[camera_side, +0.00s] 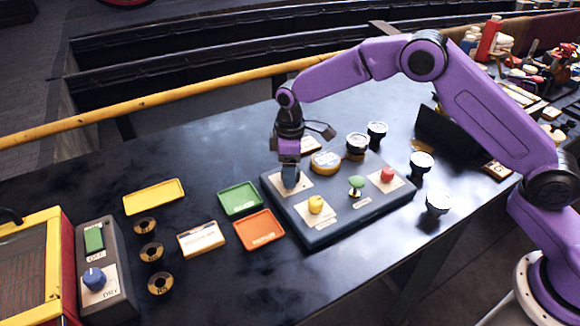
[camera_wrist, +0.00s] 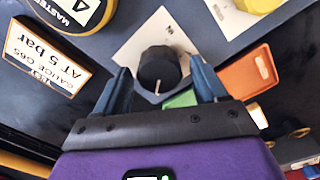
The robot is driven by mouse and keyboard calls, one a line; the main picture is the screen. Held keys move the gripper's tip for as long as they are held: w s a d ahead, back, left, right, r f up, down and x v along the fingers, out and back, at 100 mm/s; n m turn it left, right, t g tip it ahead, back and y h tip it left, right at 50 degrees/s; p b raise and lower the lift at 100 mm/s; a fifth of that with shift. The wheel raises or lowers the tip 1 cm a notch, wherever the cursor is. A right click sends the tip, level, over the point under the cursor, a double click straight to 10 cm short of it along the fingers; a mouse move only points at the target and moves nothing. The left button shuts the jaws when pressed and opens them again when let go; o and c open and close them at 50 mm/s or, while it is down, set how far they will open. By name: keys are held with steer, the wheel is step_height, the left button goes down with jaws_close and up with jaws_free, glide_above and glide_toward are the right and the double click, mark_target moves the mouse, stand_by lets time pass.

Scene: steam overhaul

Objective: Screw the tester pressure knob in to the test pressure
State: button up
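The dark tester panel (camera_side: 335,215) lies on the bench. Its black pressure knob (camera_wrist: 159,68) sits on a pale plate (camera_wrist: 133,47) and has a white pointer line, seen in the wrist view toward the gripper side. My gripper (camera_side: 290,178) points down at the knob in the side view and hides most of it. In the wrist view my gripper (camera_wrist: 160,75) is open, with one blue finger on each side of the knob and visible gaps between. A round yellow master gauge (camera_wrist: 80,12) is on the panel, and a card (camera_wrist: 45,57) reads "GAUGE G65 AT 5 bar".
The panel also carries a yellow knob (camera_side: 316,204), a green knob (camera_side: 356,182) and a red knob (camera_side: 387,174). Green (camera_side: 239,199) and orange (camera_side: 260,229) trays lie left of it. Several gauges, including one (camera_side: 377,130), stand behind and to the right.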

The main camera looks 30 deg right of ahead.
steer(key=c, duration=0.8)
steer(key=shift+m, duration=0.7)
steer(key=o, duration=1)
steer(key=shift+o, duration=0.2)
step_height(320, 180, up, 18)
steer(key=shift+f, duration=0.25)
